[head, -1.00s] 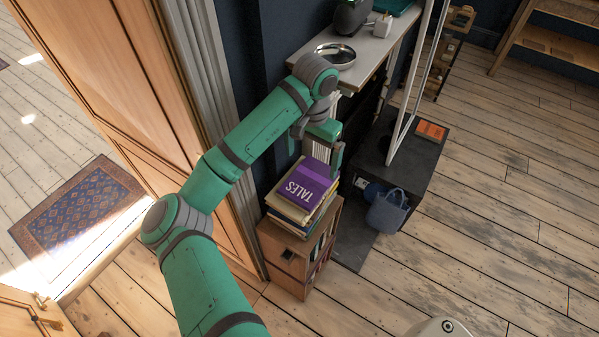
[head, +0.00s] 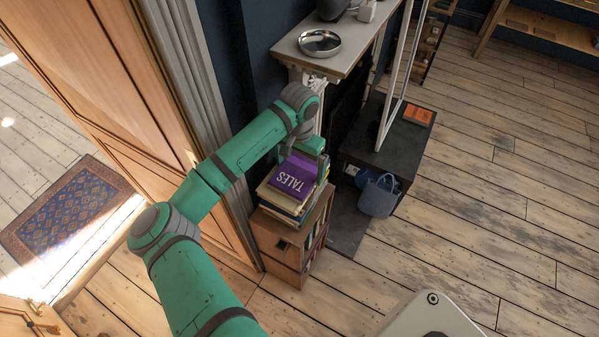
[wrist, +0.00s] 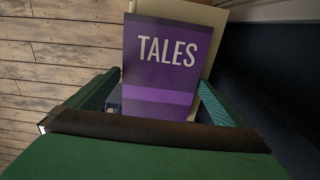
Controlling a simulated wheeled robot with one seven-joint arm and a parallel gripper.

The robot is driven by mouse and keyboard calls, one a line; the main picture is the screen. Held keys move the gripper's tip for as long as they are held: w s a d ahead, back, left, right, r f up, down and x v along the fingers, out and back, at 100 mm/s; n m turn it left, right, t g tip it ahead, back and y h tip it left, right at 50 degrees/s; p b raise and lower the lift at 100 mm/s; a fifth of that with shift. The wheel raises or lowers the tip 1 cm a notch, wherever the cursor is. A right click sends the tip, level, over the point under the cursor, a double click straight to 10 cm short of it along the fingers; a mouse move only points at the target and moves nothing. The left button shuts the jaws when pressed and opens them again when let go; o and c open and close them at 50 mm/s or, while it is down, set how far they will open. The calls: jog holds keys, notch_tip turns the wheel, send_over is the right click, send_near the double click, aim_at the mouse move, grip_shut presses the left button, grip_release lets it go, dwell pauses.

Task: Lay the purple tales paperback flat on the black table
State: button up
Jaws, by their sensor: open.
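The purple TALES paperback (head: 293,177) lies flat on top of a book stack on a small wooden bookcase. In the wrist view the paperback (wrist: 167,65) lies between the two fingers of my gripper (wrist: 160,92), which is open. In the head view my gripper (head: 318,160) is at the book's far right edge, and the arm partly hides it. I cannot tell whether the fingers touch the book. The low black table (head: 400,150) stands to the right of the stack, its top mostly bare.
An orange book (head: 418,115) lies at the black table's far right. A blue-grey bag (head: 379,195) is at its front side. A white frame (head: 398,85) leans over the table. A pale shelf with a round silver dish (head: 320,43) is above. The wooden bookcase (head: 285,250) holds the stack.

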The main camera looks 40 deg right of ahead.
jog(key=shift+f, duration=0.2)
jog(key=c, duration=0.9)
jog(key=shift+r, duration=0.1)
